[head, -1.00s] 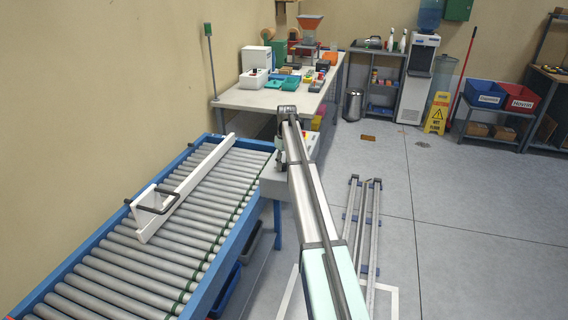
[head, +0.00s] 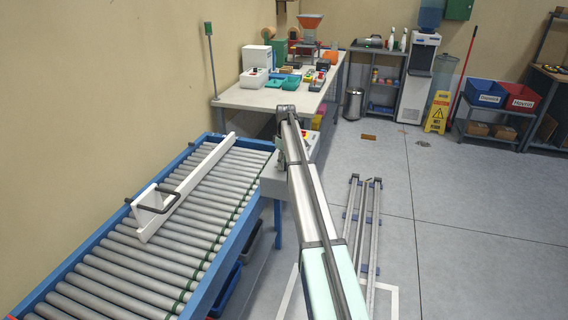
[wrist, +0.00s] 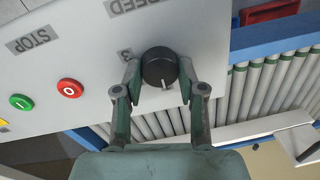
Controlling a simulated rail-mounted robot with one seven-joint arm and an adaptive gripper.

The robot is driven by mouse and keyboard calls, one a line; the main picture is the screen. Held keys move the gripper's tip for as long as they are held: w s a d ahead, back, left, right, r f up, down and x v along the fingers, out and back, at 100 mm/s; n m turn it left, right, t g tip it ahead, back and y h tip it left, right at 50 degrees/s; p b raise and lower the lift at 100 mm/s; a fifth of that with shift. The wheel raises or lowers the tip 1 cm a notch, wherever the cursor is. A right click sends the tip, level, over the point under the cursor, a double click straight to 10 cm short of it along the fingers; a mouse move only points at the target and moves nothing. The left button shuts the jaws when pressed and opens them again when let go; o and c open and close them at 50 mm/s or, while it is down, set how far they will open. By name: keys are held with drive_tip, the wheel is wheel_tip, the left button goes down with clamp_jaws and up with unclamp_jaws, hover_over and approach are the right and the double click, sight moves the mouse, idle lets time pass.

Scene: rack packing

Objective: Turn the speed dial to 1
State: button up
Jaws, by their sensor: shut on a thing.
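The speed dial (wrist: 158,66) is a round black knob on a light grey control panel (wrist: 70,60) in the wrist view. A white pointer mark shows near its lower edge, toward my gripper. A "3" is printed just left of the dial, and part of the word "SPEED" shows above it. Other scale numbers are hidden or out of view. My gripper (wrist: 158,84) has its two fingers on either side of the dial, shut on it. In the head view, the control box (head: 274,182) sits at the conveyor's end, with the dial hidden behind my arm.
A red button (wrist: 69,88) and a green button (wrist: 21,102) sit left of the dial, near a "STOP" label. The roller conveyor (head: 150,235) carries a white bar with a black handle (head: 157,197). A workbench (head: 250,98) stands behind.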

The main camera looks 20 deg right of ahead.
drive_tip(key=o, duration=1.1)
drive_tip(key=shift+f, duration=0.1)
drive_tip(key=shift+o, duration=0.2)
wheel_tip(320, 180, up, 12)
drive_tip(key=shift+w+d, duration=0.25)
drive_tip(key=shift+d, duration=0.05)
